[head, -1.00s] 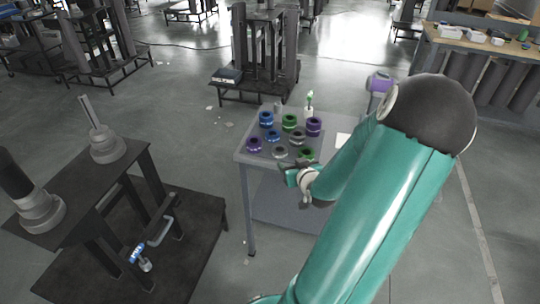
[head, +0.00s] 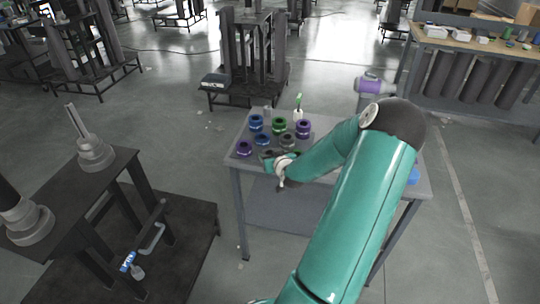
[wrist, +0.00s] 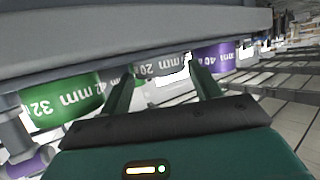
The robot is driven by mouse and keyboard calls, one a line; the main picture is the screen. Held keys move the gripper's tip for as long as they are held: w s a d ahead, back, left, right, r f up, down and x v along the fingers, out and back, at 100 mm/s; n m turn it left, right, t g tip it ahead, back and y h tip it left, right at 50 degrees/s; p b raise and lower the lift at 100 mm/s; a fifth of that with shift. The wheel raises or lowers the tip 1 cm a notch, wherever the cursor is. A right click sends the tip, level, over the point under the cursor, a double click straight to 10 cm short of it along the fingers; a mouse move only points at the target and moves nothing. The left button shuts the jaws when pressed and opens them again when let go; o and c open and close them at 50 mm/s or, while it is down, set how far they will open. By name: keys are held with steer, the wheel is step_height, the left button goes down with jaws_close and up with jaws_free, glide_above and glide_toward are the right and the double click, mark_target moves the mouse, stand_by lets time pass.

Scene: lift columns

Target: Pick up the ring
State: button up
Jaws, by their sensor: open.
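Several rings sit in rows on a grey table. In the head view I see a back blue ring (head: 256,123), a green ring (head: 279,126), a purple ring (head: 303,128), a second blue ring (head: 263,139), a grey ring (head: 287,141) and a front-left purple ring (head: 244,148). My gripper (head: 268,158) is at the front row, right of that purple ring, and hides part of the row. In the wrist view my gripper (wrist: 163,78) is open, fingers apart. A green ring marked 32 mm (wrist: 65,103) is left of the fingers. Grey rings (wrist: 150,70) show beyond them. Which ring is meant is unclear.
The grey table (head: 233,158) also holds a small white and green bottle (head: 298,106) at the back. A dark stand (head: 80,205) with stepped grey parts is at left. A workbench (head: 460,42) is at far right. Open floor lies between.

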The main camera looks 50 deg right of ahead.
steer(key=shift+w+d+f, duration=0.25)
steer(key=shift+w, duration=0.15)
steer(key=shift+c, duration=0.2)
steer(key=c, duration=0.7)
steer(key=shift+c, duration=0.2)
steer(key=shift+r, duration=0.15)
